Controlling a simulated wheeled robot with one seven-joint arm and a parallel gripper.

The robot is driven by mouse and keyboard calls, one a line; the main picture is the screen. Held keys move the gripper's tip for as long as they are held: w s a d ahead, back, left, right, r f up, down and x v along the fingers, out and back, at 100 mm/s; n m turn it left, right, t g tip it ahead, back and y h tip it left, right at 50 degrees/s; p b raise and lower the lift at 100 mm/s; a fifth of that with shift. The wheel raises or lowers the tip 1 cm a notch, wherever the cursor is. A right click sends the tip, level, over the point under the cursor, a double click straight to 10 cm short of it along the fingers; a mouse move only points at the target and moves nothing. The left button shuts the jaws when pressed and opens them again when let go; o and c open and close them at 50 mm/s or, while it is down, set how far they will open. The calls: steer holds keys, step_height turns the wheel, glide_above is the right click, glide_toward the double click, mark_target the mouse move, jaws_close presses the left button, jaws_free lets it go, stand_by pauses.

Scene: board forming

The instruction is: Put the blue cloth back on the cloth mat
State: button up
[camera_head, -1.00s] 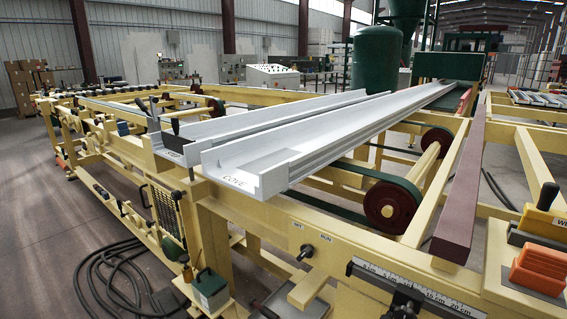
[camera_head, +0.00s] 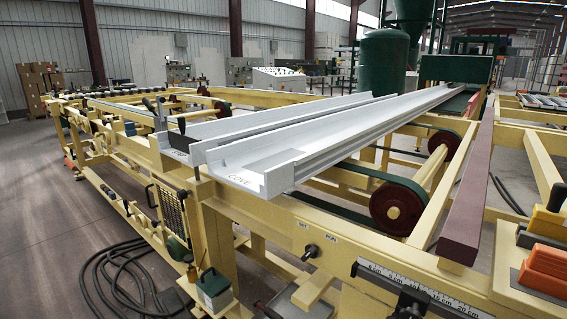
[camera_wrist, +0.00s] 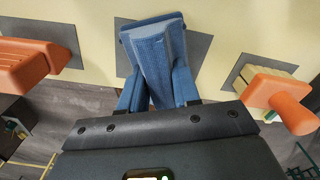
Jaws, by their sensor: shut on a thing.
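In the wrist view, the blue cloth (camera_wrist: 152,42) is a folded, ribbed piece at the top centre. My gripper (camera_wrist: 157,82) is shut on it, and blue shows along both sides of the grip. A dark grey mat (camera_wrist: 198,48) shows behind the cloth on both sides, on a cream surface. I cannot tell whether the cloth touches the mat. Neither the cloth nor my gripper shows in the head view.
In the head view, orange blocks (camera_head: 545,268) sit at the lower right near a scale strip (camera_head: 405,285).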

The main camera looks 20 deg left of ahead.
steer(key=shift+f, duration=0.25)
steer(key=o, duration=1.1)
steer(key=shift+o, duration=0.6)
steer(key=shift+o, duration=1.1)
steer(key=shift+r, duration=0.1)
step_height(320, 180, up, 8)
steer(key=shift+f, duration=0.25)
